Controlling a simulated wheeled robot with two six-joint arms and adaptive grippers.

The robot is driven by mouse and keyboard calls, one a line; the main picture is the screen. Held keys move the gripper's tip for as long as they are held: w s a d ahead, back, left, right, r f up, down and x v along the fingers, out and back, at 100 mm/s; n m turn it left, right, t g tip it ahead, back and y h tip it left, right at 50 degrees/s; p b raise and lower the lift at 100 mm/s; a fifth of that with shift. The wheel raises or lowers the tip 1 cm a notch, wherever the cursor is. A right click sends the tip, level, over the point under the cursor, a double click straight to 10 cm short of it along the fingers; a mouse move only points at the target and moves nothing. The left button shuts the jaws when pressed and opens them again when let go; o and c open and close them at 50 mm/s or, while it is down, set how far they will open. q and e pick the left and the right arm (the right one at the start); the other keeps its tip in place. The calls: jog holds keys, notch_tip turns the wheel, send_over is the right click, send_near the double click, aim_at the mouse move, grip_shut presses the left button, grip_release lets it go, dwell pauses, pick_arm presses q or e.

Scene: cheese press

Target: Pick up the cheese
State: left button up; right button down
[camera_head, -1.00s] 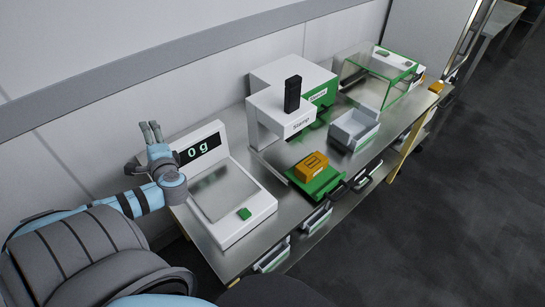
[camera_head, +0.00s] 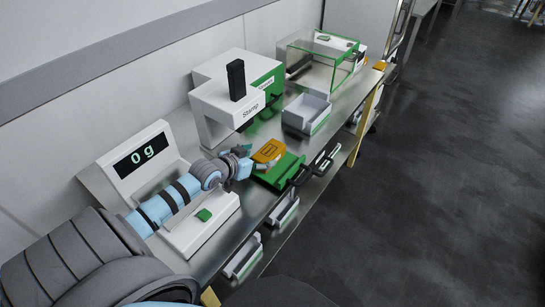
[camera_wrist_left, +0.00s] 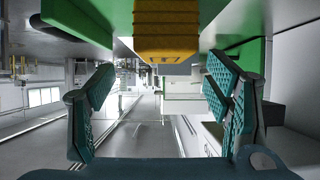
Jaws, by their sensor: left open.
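The cheese (camera_head: 268,151) is an orange-yellow block with a mark on its top. It sits on the green tray (camera_head: 284,174) of the stamp machine. My left gripper (camera_head: 243,161) is at the left side of the cheese, low over the bench. In the left wrist view the cheese (camera_wrist_left: 166,30) is at top centre, ahead of and between the two teal fingers (camera_wrist_left: 160,105). The fingers are spread apart with nothing between their pads. A gap shows between each finger and the cheese. My right gripper is in neither view.
The white scale (camera_head: 150,165) reading 0 g stands left, under my left arm. The stamp machine (camera_head: 240,95) stands behind the cheese. A grey bin (camera_head: 306,112) and a green-framed clear box (camera_head: 318,62) stand farther along the bench. Black handles (camera_head: 298,177) stick out at the front edge.

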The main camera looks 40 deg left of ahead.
aim_at(265, 154)
pick_arm(q)
jog(key=x, duration=0.2)
jog(key=shift+w+f, duration=0.2)
jog(key=b+x, duration=0.2)
jog(key=x, duration=0.1)
jog(key=b+x, duration=0.1)
jog(key=x, duration=0.1)
jog(key=shift+s+a+f, duration=0.1)
jog(key=shift+a+f, duration=0.05)
jog(key=shift+a, duration=0.1)
jog(key=c, duration=1.6)
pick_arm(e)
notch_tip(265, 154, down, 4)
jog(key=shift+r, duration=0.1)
pick_arm(q)
jog(key=shift+o, duration=0.2)
